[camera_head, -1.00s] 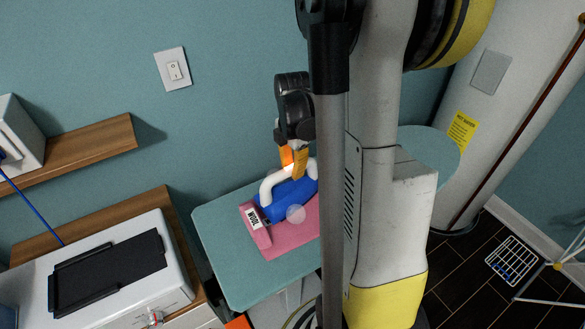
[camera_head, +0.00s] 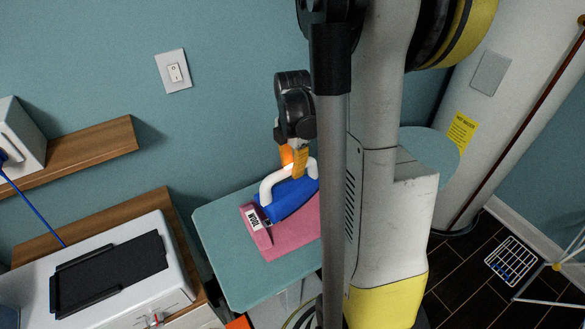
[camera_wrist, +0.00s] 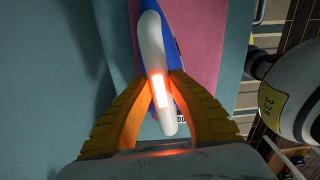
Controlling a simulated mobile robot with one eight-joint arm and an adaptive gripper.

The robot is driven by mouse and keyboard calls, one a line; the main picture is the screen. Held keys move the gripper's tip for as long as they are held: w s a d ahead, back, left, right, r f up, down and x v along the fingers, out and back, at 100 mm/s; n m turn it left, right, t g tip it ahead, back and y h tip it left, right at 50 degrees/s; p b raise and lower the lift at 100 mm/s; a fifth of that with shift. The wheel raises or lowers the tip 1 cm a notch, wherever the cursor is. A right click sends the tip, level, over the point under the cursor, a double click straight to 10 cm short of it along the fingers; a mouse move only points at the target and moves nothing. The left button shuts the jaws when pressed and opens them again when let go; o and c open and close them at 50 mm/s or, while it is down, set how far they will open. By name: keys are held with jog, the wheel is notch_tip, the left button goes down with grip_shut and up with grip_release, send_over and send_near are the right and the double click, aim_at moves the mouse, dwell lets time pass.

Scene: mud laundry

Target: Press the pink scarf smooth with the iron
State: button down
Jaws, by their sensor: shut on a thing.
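The pink scarf (camera_head: 258,238) lies on the teal ironing board (camera_head: 222,235), with a white tag reading WOOL at its left end. The blue iron (camera_head: 292,198) with its white handle (camera_head: 267,187) sits over the scarf; I cannot tell whether its sole touches the cloth. My gripper (camera_head: 297,168) is shut on the handle from above. In the wrist view, the orange fingers of my gripper (camera_wrist: 159,88) close around the white handle (camera_wrist: 152,40), with pink scarf (camera_wrist: 203,40) beside the iron. My arm hides the scarf's right part.
A white machine (camera_head: 120,255) with a black tray (camera_head: 108,272) on top stands left of the board. A wooden shelf (camera_head: 80,157) is on the wall. A white wire rack (camera_head: 512,258) lies at the right on the dark floor.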

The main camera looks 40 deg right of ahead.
jog(key=shift+r+p, duration=1.6)
jog(key=shift+r, duration=1.05)
